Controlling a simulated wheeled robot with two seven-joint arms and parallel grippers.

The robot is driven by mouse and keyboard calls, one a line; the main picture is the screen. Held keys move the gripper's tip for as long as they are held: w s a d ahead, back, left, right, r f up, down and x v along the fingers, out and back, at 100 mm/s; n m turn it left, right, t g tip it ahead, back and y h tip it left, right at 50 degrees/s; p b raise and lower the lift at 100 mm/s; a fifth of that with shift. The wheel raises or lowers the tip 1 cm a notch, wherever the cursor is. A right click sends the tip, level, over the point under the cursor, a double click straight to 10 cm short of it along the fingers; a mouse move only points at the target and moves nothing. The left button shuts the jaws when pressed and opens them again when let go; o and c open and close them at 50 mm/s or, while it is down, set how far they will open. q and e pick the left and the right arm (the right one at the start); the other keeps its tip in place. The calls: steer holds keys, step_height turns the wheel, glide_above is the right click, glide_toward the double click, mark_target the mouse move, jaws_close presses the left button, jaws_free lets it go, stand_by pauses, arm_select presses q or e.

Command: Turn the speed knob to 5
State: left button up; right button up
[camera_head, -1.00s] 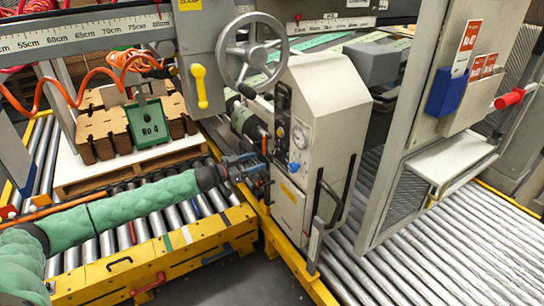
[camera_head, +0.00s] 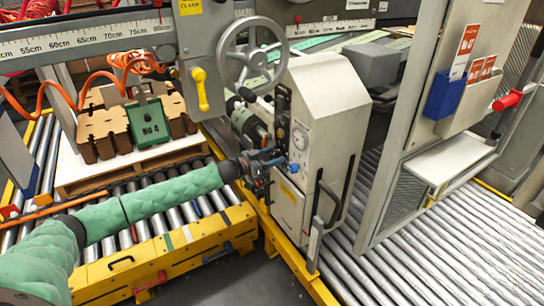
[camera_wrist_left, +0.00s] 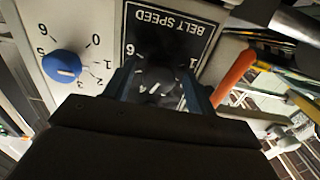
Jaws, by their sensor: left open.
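The black speed knob (camera_wrist_left: 160,78) sits on a black plate labelled BELT SPEED (camera_wrist_left: 172,28), which appears upside down in the left wrist view. My left gripper (camera_wrist_left: 160,88) is open, with one finger on each side of the knob. A white line on the knob points toward the lower left in that view; I cannot read the exact number it marks. In the head view my left gripper (camera_head: 279,160) is at the front of the grey machine cabinet (camera_head: 322,110) and hides the knob. My right gripper is not in view.
A blue knob (camera_wrist_left: 62,67) with its own number scale is beside the plate, close to the gripper. A handwheel (camera_head: 251,53) and a gauge (camera_head: 300,137) are near the arm. A roller conveyor with a yellow frame (camera_head: 165,258) runs below my forearm.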

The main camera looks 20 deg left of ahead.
arm_select(q)
steer(key=shift+c, duration=0.5)
steer(key=c, duration=0.9)
steer(key=shift+m, duration=0.4)
steer(key=m, duration=0.5)
steer(key=shift+m, duration=1.5)
